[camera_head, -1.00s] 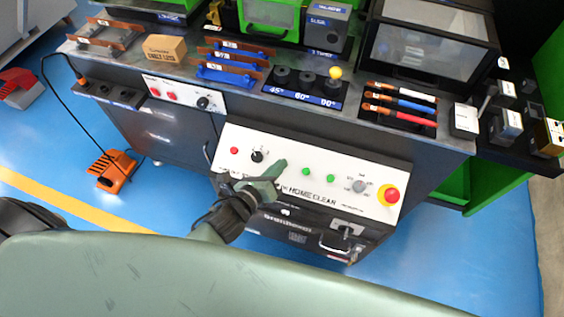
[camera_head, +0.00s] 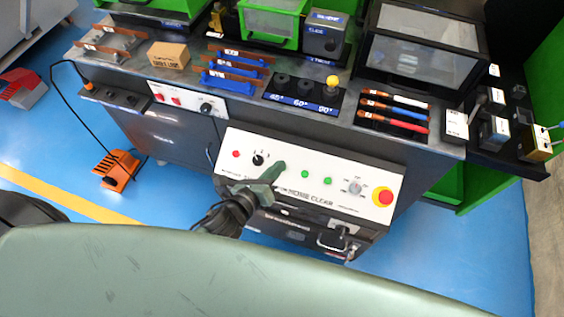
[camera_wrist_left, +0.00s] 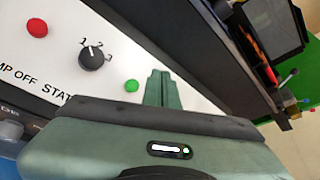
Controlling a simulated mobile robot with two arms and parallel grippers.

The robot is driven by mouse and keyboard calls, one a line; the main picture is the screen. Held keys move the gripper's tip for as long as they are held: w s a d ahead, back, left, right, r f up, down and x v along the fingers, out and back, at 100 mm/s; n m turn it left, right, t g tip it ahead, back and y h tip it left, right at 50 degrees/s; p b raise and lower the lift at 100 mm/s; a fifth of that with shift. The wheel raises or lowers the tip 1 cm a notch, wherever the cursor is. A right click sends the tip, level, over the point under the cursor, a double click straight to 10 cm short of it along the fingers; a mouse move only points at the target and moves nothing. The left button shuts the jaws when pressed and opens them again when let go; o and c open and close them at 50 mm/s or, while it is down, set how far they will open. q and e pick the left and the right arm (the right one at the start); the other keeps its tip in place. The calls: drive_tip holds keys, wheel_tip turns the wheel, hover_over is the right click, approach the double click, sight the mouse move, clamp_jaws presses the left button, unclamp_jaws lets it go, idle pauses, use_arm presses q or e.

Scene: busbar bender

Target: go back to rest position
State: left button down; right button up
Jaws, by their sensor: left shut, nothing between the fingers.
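My left gripper (camera_head: 272,174) is in front of the white control panel (camera_head: 331,187) of the machine, near the black selector knob (camera_head: 258,160) and a green button. Its fingers are shut and empty. In the left wrist view the shut fingers (camera_wrist_left: 158,88) point at the panel beside a green button (camera_wrist_left: 132,86), with the selector knob (camera_wrist_left: 92,58) and a red button (camera_wrist_left: 37,28) to the left. I cannot tell whether the fingertips touch the panel. My right gripper is not in view.
A red emergency stop (camera_head: 383,197) is at the panel's right. An orange foot pedal (camera_head: 116,168) stands on the blue floor.

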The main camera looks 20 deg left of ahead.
use_arm(q)
drive_tip(key=shift+s+r, duration=0.35)
drive_tip(key=shift+r, duration=0.15)
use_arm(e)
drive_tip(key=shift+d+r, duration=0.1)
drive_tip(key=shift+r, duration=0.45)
